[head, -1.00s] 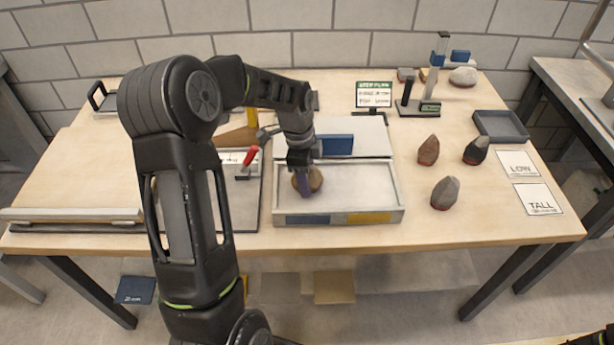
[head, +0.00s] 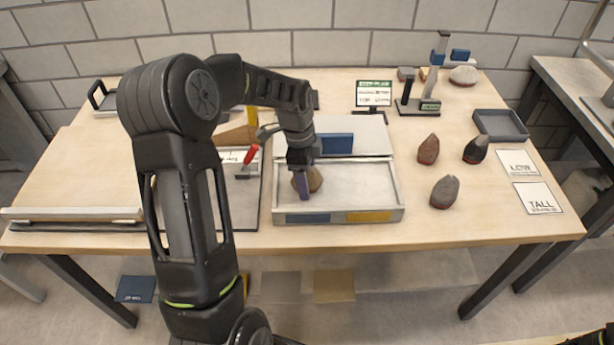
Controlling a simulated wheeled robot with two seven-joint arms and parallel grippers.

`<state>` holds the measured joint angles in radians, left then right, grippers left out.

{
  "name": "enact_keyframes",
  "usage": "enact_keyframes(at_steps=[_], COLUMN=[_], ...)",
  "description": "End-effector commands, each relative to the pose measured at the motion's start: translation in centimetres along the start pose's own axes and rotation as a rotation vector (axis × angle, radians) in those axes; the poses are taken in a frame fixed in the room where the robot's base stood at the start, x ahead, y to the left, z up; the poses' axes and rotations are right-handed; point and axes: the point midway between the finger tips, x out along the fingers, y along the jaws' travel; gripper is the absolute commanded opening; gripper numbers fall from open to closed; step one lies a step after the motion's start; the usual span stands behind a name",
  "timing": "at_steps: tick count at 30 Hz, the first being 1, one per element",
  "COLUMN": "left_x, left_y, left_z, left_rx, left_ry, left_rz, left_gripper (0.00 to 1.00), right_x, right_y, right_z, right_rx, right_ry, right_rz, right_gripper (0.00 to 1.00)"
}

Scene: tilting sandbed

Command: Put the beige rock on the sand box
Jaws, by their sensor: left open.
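The beige rock (head: 313,180) is a brownish-tan lump standing on the pale sand at the left side of the sand box (head: 398,214). The sand box is a shallow grey-walled tray with a blue and a yellow patch on its front wall. My left gripper (head: 303,188) reaches down into the box at the rock, with a purple finger in front of it. The gripper is open, and its finger and wrist hide part of the rock. I cannot tell whether a finger touches the rock.
Cards marked LOW (head: 517,163) and TALL (head: 538,198) lie at the right, below a grey tray (head: 500,126). A height gauge (head: 430,100) and a small sign (head: 373,93) stand behind.

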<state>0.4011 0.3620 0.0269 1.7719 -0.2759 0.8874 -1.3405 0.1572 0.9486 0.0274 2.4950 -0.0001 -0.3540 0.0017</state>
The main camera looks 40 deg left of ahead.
Motion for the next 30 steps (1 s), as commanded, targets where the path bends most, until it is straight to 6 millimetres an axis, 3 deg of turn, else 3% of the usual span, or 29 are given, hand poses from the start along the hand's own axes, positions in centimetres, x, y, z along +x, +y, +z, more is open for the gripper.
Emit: enact_keyframes(at_steps=[5, 18, 24, 30], left_x=[-2.2, -10.6, -11.9, -11.9], left_y=[-0.1, -0.1, 0.0, 0.0], left_z=[0.0, 0.0, 0.0, 0.0], left_rx=[0.0, 0.0, 0.0, 0.0], left_ry=[0.001, 0.001, 0.001, 0.001], left_rz=[-0.005, -0.005, -0.001, -0.001], left_gripper=[0.74, 0.74, 0.74, 0.74], right_x=[0.3, 0.8, 0.8, 0.8], right_y=[0.1, 0.3, 0.3, 0.3], right_z=[0.0, -0.1, -0.1, -0.1], right_rx=[0.0, -0.001, -0.001, -0.001], right_ry=[0.0, 0.002, 0.002, 0.002], right_rz=[0.0, -0.002, -0.002, -0.002], right_gripper=[0.36, 0.36, 0.36, 0.36])
